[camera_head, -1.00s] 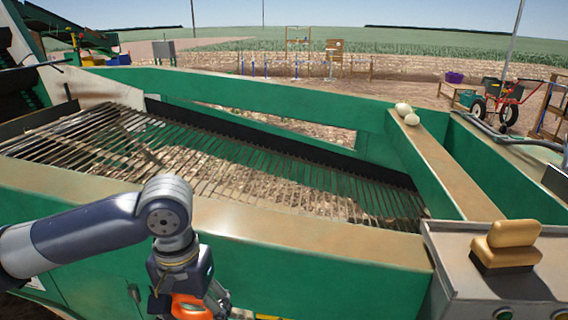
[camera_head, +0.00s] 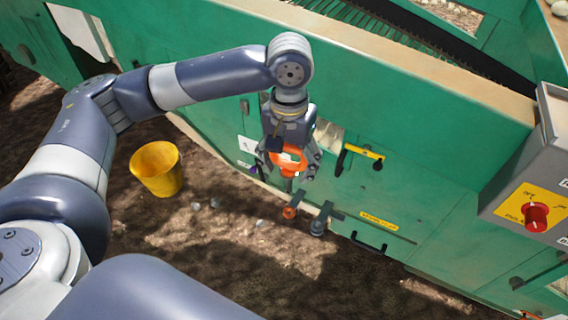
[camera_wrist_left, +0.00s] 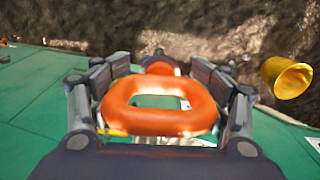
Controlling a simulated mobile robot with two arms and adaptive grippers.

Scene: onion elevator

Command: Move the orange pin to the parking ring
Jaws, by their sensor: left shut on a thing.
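The orange pin, with a loop-shaped handle (camera_head: 288,152), is in my left gripper (camera_head: 290,168), in front of the green machine side. In the left wrist view the orange loop (camera_wrist_left: 160,121) lies between the two fingers, which are shut on it. An orange round part (camera_wrist_left: 160,65) shows just beyond the loop; I cannot tell whether it belongs to the pin. Below the gripper, two short brackets stick out from the machine: one has an orange end (camera_head: 289,212), the other a dark end (camera_head: 317,228). I cannot tell which is the parking ring. My right gripper is out of view.
A yellow bucket (camera_head: 157,168) stands on the soil at the left. A yellow-and-black latch (camera_head: 360,153) and a dark handle (camera_head: 369,243) are on the green panel. A control box with a red knob (camera_head: 536,217) juts out at the right. Soil below the brackets is open.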

